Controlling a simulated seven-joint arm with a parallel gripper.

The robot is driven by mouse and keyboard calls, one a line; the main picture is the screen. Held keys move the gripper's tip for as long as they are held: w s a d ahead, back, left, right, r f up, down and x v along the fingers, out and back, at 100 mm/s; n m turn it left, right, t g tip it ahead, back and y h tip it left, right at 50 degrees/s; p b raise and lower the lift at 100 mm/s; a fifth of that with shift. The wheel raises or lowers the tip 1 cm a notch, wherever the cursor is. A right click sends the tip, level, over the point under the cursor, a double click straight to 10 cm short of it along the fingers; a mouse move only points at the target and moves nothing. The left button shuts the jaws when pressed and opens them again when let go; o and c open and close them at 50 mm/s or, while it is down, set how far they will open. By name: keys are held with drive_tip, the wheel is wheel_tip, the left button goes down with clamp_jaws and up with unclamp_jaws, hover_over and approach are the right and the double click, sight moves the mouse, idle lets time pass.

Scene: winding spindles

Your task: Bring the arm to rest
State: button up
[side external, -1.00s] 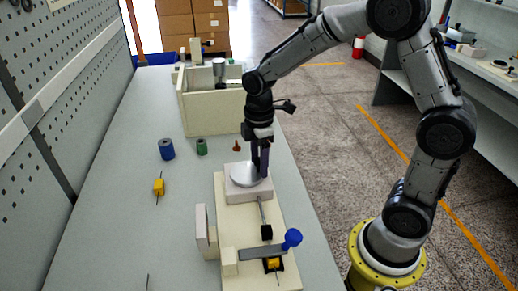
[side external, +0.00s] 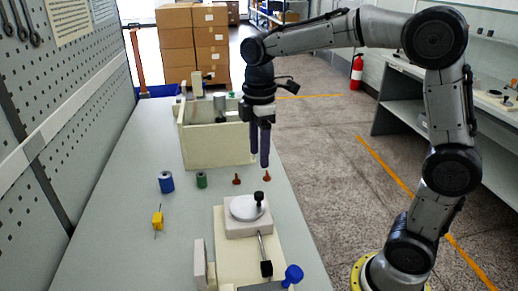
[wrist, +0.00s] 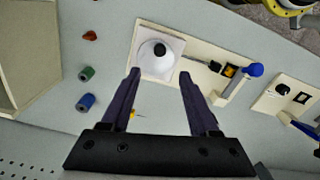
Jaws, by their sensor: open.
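My gripper (side external: 259,160) hangs empty in the air, fingers pointing down and apart. It is above and beyond the winding fixture (side external: 246,258), in front of the cream box (side external: 216,147). In the wrist view its two fingers (wrist: 158,74) stand apart with nothing between them. The fixture carries a pale disc (side external: 245,207) on a light block, with a black knob (side external: 258,197) standing on it. The disc and knob also show beyond the fingertips in the wrist view (wrist: 147,60).
A blue ball-ended lever (side external: 292,275) rises at the fixture's near end. Open table lies left.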

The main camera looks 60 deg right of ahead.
drive_tip(key=s+r+m+t, duration=0.25)
drive_tip(key=s+r, duration=0.35)
drive_tip(key=s, duration=0.5)
drive_tip(key=s+f+m+t, duration=0.3)
drive_tip(key=s+f+m, duration=0.3)
drive_tip(key=s+m, duration=0.2)
drive_tip(key=shift+a+f+m, duration=0.2)
drive_tip(key=shift+f+m, duration=0.05)
drive_tip(key=shift+m, duration=0.3)
